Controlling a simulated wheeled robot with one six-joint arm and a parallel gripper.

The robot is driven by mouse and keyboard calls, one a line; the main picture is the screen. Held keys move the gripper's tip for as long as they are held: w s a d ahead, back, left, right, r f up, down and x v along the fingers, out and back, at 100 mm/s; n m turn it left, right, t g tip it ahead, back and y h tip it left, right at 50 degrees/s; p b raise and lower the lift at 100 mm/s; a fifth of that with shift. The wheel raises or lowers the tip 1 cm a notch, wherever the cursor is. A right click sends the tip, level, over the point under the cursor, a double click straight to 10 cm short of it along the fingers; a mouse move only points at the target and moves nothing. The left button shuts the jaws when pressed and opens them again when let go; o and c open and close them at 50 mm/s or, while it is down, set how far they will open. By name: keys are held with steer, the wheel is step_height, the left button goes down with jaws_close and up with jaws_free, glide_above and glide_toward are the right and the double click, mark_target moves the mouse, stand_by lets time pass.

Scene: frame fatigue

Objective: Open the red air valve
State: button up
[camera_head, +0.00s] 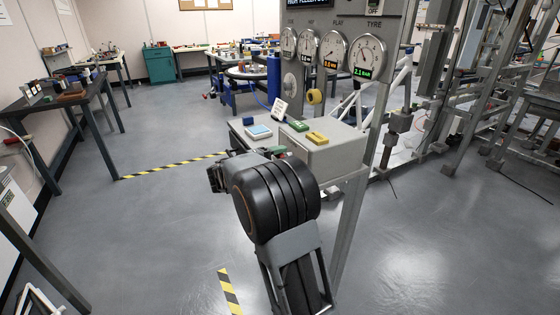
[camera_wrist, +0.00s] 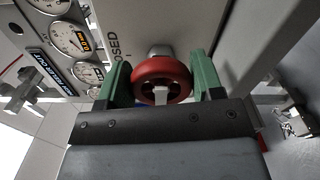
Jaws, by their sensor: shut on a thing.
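The red air valve (camera_wrist: 160,80) is a round red knob in the wrist view, fixed to a grey panel face. My gripper (camera_wrist: 160,90) has a green finger on each side of the knob and is shut on it. The word "CLOSED", partly covered, is printed on the panel beside the knob. In the head view my arm hides the knob, and the gripper end is mostly hidden behind the arm, near the grey bench box (camera_head: 345,150).
Round gauges (camera_head: 333,49) with small lit displays sit on the panel above the bench. A yellow block (camera_head: 317,138), green block and blue item lie on the bench top. Metal frames stand at right. A dark table (camera_head: 62,98) stands at left; open floor lies between.

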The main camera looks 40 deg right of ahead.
steer(key=o, duration=0.9)
steer(key=shift+a, duration=0.1)
steer(key=a, duration=0.4)
steer(key=w+a, duration=0.1)
steer(key=a, duration=0.4)
steer(key=w+a+p, duration=0.1)
steer(key=a, duration=0.3)
steer(key=shift+a, duration=0.25)
step_height(320, 180, down, 8)
steer(key=s+n+t+y, duration=0.1)
steer(key=s+n+y, duration=0.2)
steer(key=y, duration=0.2)
steer(key=s+a+r+y+p, duration=0.1)
steer(key=s+a+y+p, duration=0.3)
steer(key=s+y+p, duration=0.2)
steer(key=s+a+r+m+t+y+p, duration=0.1)
steer(key=s+r+y+p, duration=0.1)
steer(key=s+r+p, duration=0.1)
steer(key=s+a+r+m+t+y+p, duration=0.1)
steer(key=s+r+p, duration=0.3)
steer(key=r, duration=0.4)
steer(key=s+a+r+m+t+y+p, duration=0.1)
steer(key=s+a+r+t+y+p, duration=0.2)
steer(key=r+y+p, duration=0.1)
steer(key=shift+s+a+r+m+p, duration=0.15)
steer(key=shift+r+p, duration=0.2)
steer(key=shift+r, duration=0.25)
steer(key=shift+s+a+r+m+p, duration=0.15)
steer(key=shift+r+p, duration=0.2)
steer(key=shift+r, duration=0.25)
